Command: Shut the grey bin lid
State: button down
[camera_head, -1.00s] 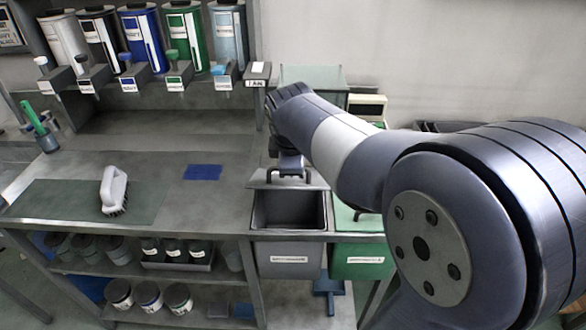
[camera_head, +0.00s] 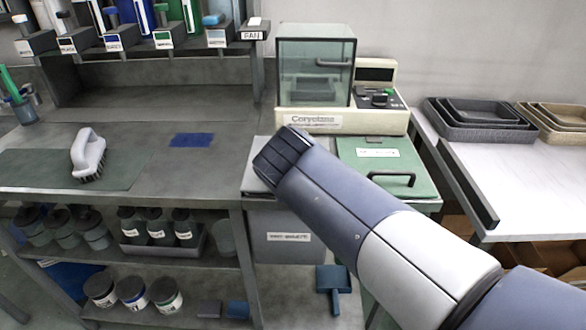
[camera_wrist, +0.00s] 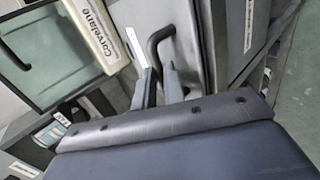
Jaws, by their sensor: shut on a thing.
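The grey bin (camera_head: 285,248) stands under the counter's right end, left of the green bin. Its grey lid (camera_head: 255,152) lies over the bin's top and looks flat or nearly flat; my arm hides much of it. In the wrist view the lid (camera_wrist: 196,40) shows as a grey panel with a black bar handle (camera_wrist: 156,42). My gripper (camera_wrist: 158,85) has its two fingers at the lower end of this handle and is shut on it. In the head view my arm hides the fingers.
A Corvelane scale (camera_head: 300,122) with a glass case stands right behind the bins. The green lid (camera_head: 365,158) with its black handle (camera_head: 392,179) is closed to the right. A white brush (camera_head: 88,152) and blue cloth (camera_head: 192,140) lie on the left counter. Dark trays (camera_head: 478,122) sit on the right table.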

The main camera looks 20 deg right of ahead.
jog(key=shift+s+f+b, duration=0.15)
jog(key=shift+f+b, duration=0.35)
jog(key=shift+f, duration=0.25)
jog(key=shift+s+f, duration=0.1)
jog(key=shift+f, duration=0.1)
jog(key=c, duration=1.5)
grip_release()
jog(key=shift+r, duration=0.1)
jog(key=shift+r, duration=0.15)
